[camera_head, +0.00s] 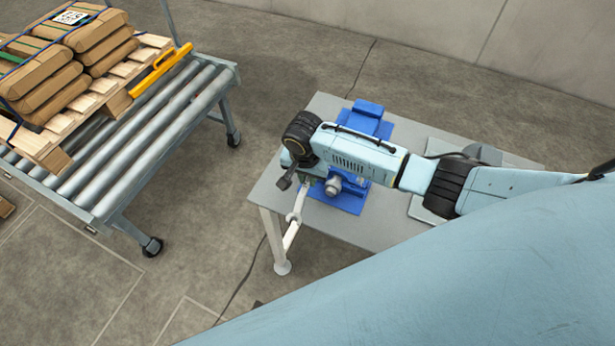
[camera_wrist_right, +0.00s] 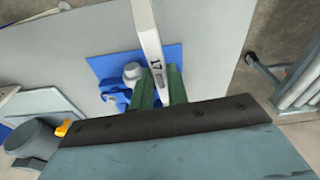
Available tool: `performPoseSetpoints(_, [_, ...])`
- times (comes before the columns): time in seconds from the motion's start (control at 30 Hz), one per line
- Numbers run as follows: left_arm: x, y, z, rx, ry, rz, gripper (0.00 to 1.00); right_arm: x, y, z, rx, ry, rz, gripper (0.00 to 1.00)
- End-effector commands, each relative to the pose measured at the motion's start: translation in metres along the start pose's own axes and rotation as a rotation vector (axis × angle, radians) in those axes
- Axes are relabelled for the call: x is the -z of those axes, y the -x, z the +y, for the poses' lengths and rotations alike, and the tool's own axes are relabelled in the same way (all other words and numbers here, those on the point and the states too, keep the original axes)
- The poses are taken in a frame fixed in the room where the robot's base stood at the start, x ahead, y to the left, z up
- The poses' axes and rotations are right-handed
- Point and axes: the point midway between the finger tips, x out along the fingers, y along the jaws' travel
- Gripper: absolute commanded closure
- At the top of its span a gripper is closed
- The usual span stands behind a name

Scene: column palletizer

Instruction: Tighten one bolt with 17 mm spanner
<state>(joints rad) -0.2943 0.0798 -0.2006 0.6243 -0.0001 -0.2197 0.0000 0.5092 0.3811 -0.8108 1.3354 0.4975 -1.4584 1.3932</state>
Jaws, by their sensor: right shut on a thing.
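My right gripper (camera_head: 306,182) is shut on a pale metal spanner (camera_head: 298,204), above the left edge of the grey table (camera_head: 405,233). In the right wrist view the spanner (camera_wrist_right: 148,35) carries the mark 17 and passes between the green fingers (camera_wrist_right: 159,84). One spanner end reaches out past the table edge in the head view; its other end is hidden by the gripper. A blue fixture (camera_head: 350,197) with a grey round part (camera_head: 333,186) is beside the gripper. I cannot make out a separate bolt. My left gripper is out of view.
A roller conveyor (camera_head: 185,112) at the left bears a wooden pallet (camera_head: 102,88) stacked with brown sacks (camera_head: 105,45). A yellow bar (camera_head: 160,68) lies along the pallet. A grey plate lies on the table's right side. Floor between conveyor and table is clear.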

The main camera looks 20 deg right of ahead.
Motion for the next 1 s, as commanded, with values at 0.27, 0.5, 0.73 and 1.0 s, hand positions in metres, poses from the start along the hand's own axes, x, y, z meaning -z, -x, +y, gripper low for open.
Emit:
performPoseSetpoints(0.27, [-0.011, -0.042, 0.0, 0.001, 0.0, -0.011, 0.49, 0.005, -0.011, 0.032, 0.035, 0.298, 0.006, 1.0])
performPoseSetpoints(0.5, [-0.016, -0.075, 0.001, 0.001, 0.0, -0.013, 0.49, 0.015, -0.012, 0.051, 0.063, 0.52, 0.007, 1.0])
performPoseSetpoints(0.73, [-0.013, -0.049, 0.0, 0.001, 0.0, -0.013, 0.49, 0.029, -0.003, 0.07, 0.09, 0.748, 0.0, 1.0])
performPoseSetpoints(1.0, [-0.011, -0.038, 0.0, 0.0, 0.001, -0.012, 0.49, 0.047, -0.009, 0.084, 0.121, 0.989, 0.002, 1.0])
